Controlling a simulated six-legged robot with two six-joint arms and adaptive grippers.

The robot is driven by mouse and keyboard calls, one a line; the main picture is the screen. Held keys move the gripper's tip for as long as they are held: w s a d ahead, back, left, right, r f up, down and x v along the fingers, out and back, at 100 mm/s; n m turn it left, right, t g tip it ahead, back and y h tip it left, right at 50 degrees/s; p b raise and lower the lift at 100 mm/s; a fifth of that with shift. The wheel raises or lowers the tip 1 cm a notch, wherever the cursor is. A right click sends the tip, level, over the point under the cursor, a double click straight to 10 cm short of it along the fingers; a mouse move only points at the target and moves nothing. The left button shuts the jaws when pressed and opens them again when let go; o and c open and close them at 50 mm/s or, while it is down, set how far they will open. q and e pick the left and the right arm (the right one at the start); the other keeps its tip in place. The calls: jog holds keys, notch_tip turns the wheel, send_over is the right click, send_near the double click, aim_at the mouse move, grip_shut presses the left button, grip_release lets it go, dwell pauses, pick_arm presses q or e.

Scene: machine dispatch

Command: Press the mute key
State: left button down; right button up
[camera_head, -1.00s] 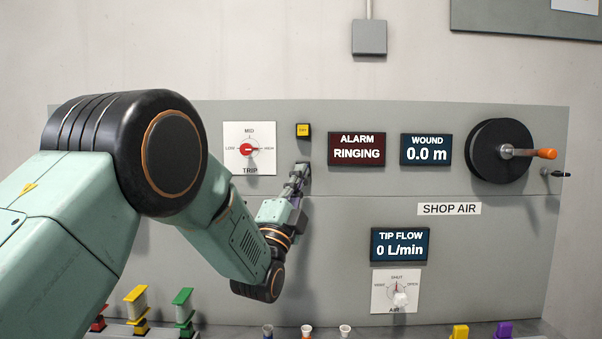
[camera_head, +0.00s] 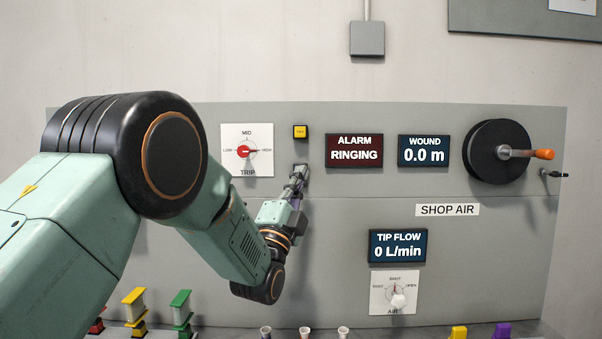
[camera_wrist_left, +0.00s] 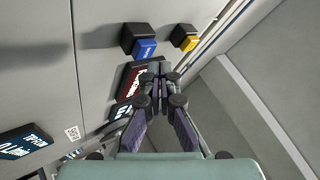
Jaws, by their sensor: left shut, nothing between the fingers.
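A yellow key (camera_head: 300,132) on a black base is on the grey panel, left of the alarm display (camera_head: 354,150), which reads ALARM RINGING. Its small lettering is too blurred to read. The left wrist view shows this yellow key (camera_wrist_left: 190,43) and a blue key (camera_wrist_left: 144,47) on a black base beside it. I cannot tell from lettering which is mute. My left gripper (camera_head: 299,174) is shut and empty, its tips below the yellow key and close to the panel. In the head view it largely hides the blue key. In the wrist view the fingertips (camera_wrist_left: 160,72) point towards the keys; contact is not visible.
The TRIP dial (camera_head: 246,150) is left of the keys. The WOUND display (camera_head: 424,150) and a black crank wheel (camera_head: 490,151) are to the right. The TIP FLOW display (camera_head: 398,247) and AIR dial (camera_head: 396,293) are lower. Several small coloured items stand along the bottom.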

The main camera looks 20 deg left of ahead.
pick_arm(q)
jog(key=shift+s+a, duration=0.1)
jog(key=shift+a, duration=0.05)
jog(key=shift+w, duration=0.55)
jog(key=shift+s, duration=0.1)
jog(key=shift+w+a+b, duration=0.15)
jog(key=shift+w+b, duration=0.3)
jog(key=shift+w, duration=0.05)
dwell(0.8)
dwell(0.3)
jog(key=shift+s+d, duration=0.2)
jog(key=shift+s, duration=0.7)
